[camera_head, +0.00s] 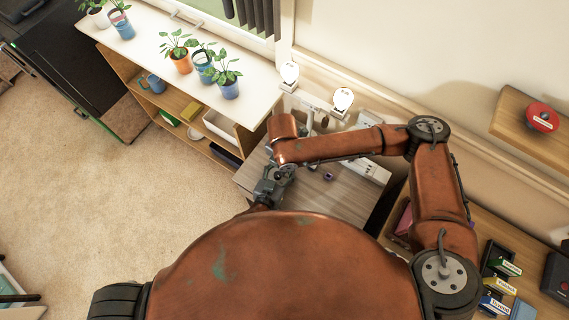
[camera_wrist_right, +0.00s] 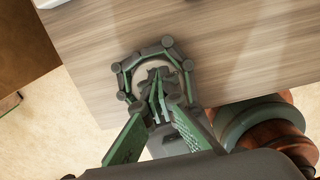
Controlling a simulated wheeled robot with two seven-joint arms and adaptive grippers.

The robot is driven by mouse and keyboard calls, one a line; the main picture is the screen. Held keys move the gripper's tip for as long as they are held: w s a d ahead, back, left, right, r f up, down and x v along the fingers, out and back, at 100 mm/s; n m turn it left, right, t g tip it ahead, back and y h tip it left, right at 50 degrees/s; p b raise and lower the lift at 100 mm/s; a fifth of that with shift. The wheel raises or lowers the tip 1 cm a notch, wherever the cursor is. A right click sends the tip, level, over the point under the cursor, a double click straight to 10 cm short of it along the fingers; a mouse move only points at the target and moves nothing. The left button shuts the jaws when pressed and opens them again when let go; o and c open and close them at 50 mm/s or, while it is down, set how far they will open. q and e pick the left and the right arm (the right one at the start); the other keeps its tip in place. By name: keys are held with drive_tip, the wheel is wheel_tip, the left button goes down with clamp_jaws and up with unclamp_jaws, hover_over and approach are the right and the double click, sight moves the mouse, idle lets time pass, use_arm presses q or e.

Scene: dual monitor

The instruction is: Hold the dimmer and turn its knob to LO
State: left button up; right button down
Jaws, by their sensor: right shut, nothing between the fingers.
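My right gripper (camera_wrist_right: 158,92) is shut and empty, its green fingers meeting over the near edge of the wood desk. Under its tips, in the right wrist view, a pale round thing (camera_wrist_right: 142,72) shows in part, perhaps the dimmer; its knob and markings cannot be read. Grey and green finger links frame that pale thing; they look like my left gripper (camera_wrist_right: 152,52), but whether it grips cannot be told. In the head view the grey gripper parts (camera_head: 272,184) crowd together at the desk's left edge, and my right arm hides much of that spot.
The wood desk (camera_head: 330,197) carries a small purple item (camera_head: 328,176) and a white device (camera_head: 372,168). Two lit round lamps (camera_head: 342,99) stand behind. A white-topped shelf (camera_head: 180,85) with several potted plants is at left. A wall shelf holds a red button (camera_head: 541,117).

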drive_tip(key=shift+w+a, duration=0.3)
drive_tip(key=shift+a, duration=0.1)
drive_tip(key=shift+w+a, duration=0.2)
drive_tip(key=shift+a, duration=0.05)
drive_tip(key=shift+a, duration=0.15)
idle(0.4)
drive_tip(key=shift+w, duration=0.15)
drive_tip(key=shift+w, duration=0.25)
drive_tip(key=shift+r, duration=0.2)
wheel_tip(320, 180, up, 6)
drive_tip(key=shift+f, duration=0.2)
